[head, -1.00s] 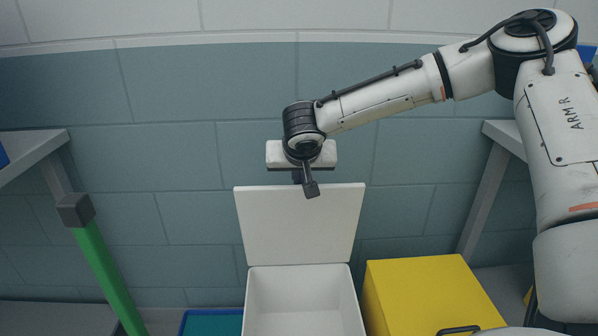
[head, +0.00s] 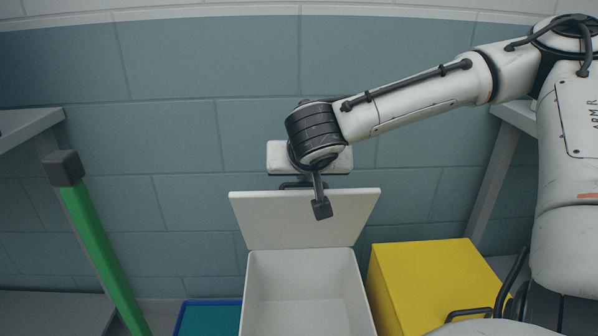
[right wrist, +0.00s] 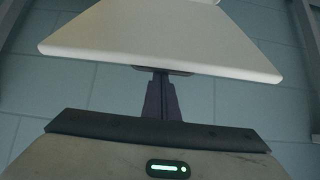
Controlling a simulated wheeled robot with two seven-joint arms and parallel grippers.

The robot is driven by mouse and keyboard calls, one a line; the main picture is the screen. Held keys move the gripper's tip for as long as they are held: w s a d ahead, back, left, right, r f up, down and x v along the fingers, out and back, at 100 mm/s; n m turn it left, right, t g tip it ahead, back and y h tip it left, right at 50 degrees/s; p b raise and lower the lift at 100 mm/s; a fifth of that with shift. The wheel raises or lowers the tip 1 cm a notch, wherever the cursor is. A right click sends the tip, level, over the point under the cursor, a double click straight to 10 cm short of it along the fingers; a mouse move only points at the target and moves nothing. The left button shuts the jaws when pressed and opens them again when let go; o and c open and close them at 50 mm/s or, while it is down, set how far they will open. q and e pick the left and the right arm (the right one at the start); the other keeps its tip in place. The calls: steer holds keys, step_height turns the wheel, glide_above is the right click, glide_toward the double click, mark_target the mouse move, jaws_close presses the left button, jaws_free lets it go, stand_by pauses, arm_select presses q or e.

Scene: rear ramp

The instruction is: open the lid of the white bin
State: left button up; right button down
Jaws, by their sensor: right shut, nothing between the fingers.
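The white bin (head: 246,300) stands at the bottom middle of the head view, its inside visible. Its white lid (head: 300,222) stands raised at the back rim, its upper edge wider than its hinge edge. My right gripper (head: 295,185) is at the lid's upper edge, and the wrist partly covers it. In the right wrist view its dark fingers (right wrist: 161,88) are together and empty, their tips at the edge of the lid (right wrist: 160,45). Whether they touch it I cannot tell. My left gripper is out of view.
A yellow box (head: 430,280) stands right beside the bin. A blue-rimmed teal tray (head: 208,318) lies to its left. A green post with a dark end (head: 90,235) leans at the left. Grey shelves flank both sides, and a tiled wall (head: 170,150) is behind.

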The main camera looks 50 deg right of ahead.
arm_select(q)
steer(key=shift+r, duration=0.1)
arm_select(e)
steer(key=shift+r, duration=0.1)
